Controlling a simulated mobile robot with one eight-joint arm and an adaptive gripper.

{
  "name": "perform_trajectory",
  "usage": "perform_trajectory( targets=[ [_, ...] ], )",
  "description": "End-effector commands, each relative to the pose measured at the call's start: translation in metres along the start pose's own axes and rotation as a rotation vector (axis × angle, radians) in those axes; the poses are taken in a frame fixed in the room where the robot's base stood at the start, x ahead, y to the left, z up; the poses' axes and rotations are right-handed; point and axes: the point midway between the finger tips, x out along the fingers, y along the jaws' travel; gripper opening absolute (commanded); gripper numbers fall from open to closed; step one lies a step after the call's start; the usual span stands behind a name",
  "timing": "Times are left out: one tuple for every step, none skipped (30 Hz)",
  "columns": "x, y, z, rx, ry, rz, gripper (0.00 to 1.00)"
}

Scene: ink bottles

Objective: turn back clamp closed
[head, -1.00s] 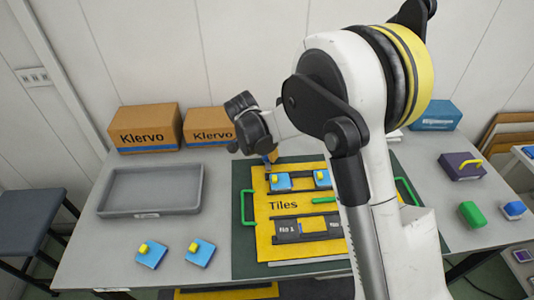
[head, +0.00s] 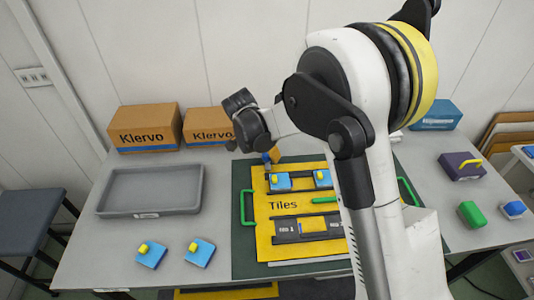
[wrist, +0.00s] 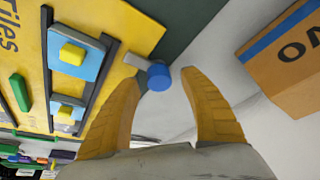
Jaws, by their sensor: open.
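The back clamp shows in the wrist view as a short grey arm (wrist: 137,61) with a round blue knob (wrist: 158,76), by the edge of the yellow Tiles board (wrist: 138,28). My gripper (wrist: 150,62) is open, with one yellow finger on each side of the knob; I cannot tell whether either finger touches it. In the head view my gripper (head: 272,156) is over the back left part of the yellow board (head: 265,225), and the clamp is small there. Two blue tiles with yellow knobs (head: 280,182) (head: 322,179) sit in the board's back row.
Green handles (head: 248,208) flank the board, and a green bar (head: 325,200) lies across its middle. A grey tray (head: 150,192) and two loose blue tiles (head: 151,254) (head: 200,252) are at left. Cardboard boxes (head: 145,127) (head: 208,127) stand at the back.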

Motion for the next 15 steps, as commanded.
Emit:
perform_trajectory(
  targets=[
    [-0.008, 0.0, 0.001, -0.002, 0.0, 0.0, 0.52],
    [-0.014, 0.0, 0.0, -0.002, 0.0, 0.0, 0.52],
    [-0.022, 0.001, 0.001, -0.002, 0.0, 0.0, 0.52],
    [-0.029, 0.001, 0.0, -0.001, 0.0, 0.0, 0.52],
    [-0.036, 0.001, 0.0, -0.001, 0.0, 0.0, 0.52],
    [-0.045, 0.001, 0.0, -0.001, 0.0, 0.0, 0.52],
    [-0.052, 0.001, 0.0, -0.001, 0.0, 0.0, 0.52],
    [-0.059, 0.001, 0.001, -0.002, 0.0, 0.0, 0.52],
    [-0.068, 0.0, 0.0, -0.002, 0.0, 0.0, 0.52],
    [-0.074, 0.001, 0.0, -0.001, 0.0, 0.0, 0.52],
    [-0.08, 0.001, 0.0, -0.001, 0.0, 0.0, 0.52],
    [-0.087, 0.001, 0.0, 0.0, 0.0, 0.0, 0.52],
    [-0.092, 0.001, 0.0, 0.0, 0.0, 0.0, 0.52],
    [-0.096, 0.001, 0.0, 0.0, 0.0, 0.0, 0.52],
    [-0.101, 0.0, 0.0, 0.0, 0.0, 0.0, 0.52]
  ],
)
